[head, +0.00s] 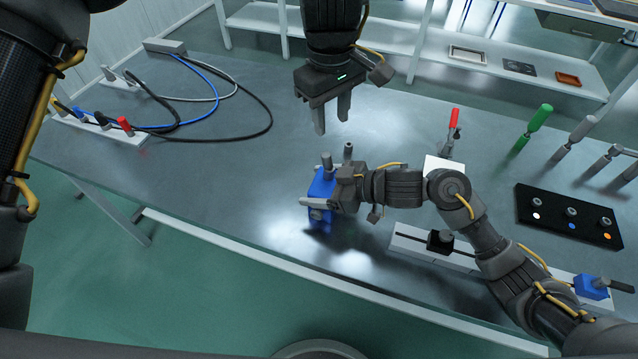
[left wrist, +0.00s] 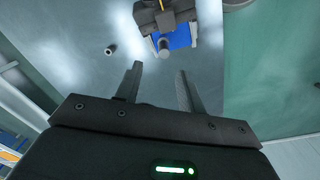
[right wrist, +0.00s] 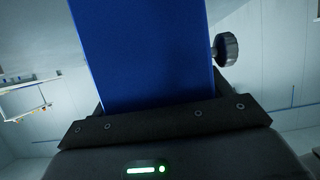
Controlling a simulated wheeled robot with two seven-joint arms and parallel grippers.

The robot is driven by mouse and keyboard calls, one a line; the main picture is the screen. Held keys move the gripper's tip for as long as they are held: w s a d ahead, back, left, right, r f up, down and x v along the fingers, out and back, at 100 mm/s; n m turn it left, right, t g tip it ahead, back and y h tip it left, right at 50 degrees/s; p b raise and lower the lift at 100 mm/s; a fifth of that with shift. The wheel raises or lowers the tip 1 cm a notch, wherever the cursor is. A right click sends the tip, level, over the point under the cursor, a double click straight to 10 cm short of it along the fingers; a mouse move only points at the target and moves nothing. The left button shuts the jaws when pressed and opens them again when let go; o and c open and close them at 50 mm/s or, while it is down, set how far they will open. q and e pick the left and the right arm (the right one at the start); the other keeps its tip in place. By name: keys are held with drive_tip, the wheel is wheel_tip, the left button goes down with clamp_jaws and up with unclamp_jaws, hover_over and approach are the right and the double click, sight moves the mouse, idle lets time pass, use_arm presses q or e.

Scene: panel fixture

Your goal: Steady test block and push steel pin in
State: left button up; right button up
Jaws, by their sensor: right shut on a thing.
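The blue test block (head: 320,184) is near the middle of the bench. My right gripper (head: 318,203) is shut on it from the right. The block fills much of the right wrist view (right wrist: 155,55), with a round grey knob (right wrist: 228,48) protruding from its side. A grey cylindrical piece (head: 327,163) projects from the block; I cannot tell whether it is the steel pin. A small grey cylinder (head: 348,151) stands apart behind the block, also seen in the left wrist view (left wrist: 110,49). My left gripper (head: 332,124) is open and empty, above and behind the block.
A slide rail with a black carriage (head: 440,240) lies right of the block. A black panel (head: 570,215) and green-handled tool (head: 534,128) are farther right. A cable panel (head: 100,130) with looped cables is at left. The bench left of the block is clear.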

sight(330, 155)
use_arm(q)
drive_tip(key=shift+f, duration=5)
clamp_jaws()
drive_tip(key=shift+f, duration=0.2)
unclamp_jaws()
